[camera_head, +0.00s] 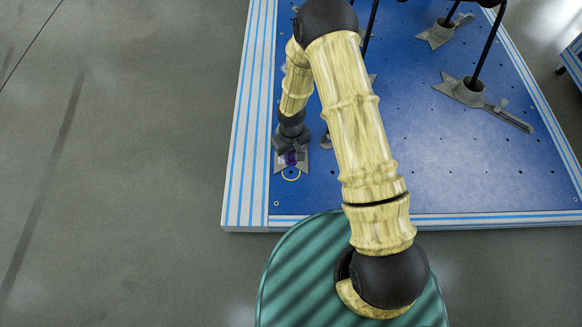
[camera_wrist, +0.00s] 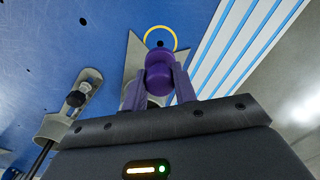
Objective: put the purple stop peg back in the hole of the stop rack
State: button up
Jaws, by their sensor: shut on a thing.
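The purple stop peg (camera_wrist: 158,74) is between the two fingers of my gripper (camera_wrist: 160,84) in the wrist view. My gripper is shut on it. A yellow ring (camera_wrist: 174,34) surrounds a dark hole (camera_wrist: 160,43) just beyond the peg's end in that view. A grey notched plate (camera_wrist: 131,58) lies behind the peg and fingers, partly hidden. In the head view my gripper (camera_head: 291,151) is low over the left edge of the blue board, with a little purple showing. I cannot tell the peg's height above the hole.
The blue board (camera_head: 420,170) has many small holes and a striped white-and-blue border (camera_head: 244,150). Grey holders with dark rods (camera_head: 461,90) stand at the upper right. A teal round surface (camera_head: 300,270) is at the bottom. The grey floor at left is clear.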

jog(key=d+r+m+p, duration=0.2)
jog(key=d+r+p, duration=0.2)
jog(key=r+p, duration=0.9)
jog(key=s+d+r+m+p, duration=0.1)
jog(key=d+r+p, duration=0.4)
jog(key=r+p, duration=0.8)
jog(key=s+d+r+m+p, duration=0.1)
jog(key=d+r+p, duration=0.3)
jog(key=r+p, duration=1)
jog(key=m+p, duration=0.1)
jog(key=p, duration=1.1)
jog(key=shift+d+m, duration=0.3)
jog(key=shift+d, duration=0.05)
